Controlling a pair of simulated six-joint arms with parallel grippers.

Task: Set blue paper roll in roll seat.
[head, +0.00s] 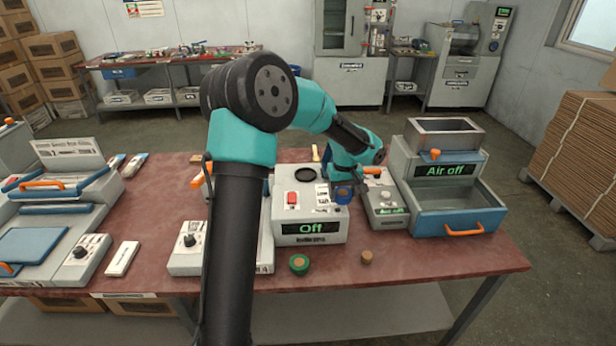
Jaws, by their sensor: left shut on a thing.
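The blue paper roll (344,194) is at the right end of the white press box whose display reads "Off" (310,228). My left gripper (346,181) reaches down from behind and above and is shut on the roll. Its fingertips are small and partly hidden by the wrist. I cannot tell whether the roll touches the box or hangs just above it. I cannot clearly pick out the roll seat; the arm and roll may cover it. My right gripper is not in view.
A green roll (299,264) and a small wooden piece (367,257) stand near the table's front edge. A grey unit (384,208) and the "Air off" machine (446,207) with a blue drawer stand close on the right. My left arm hides part of the middle.

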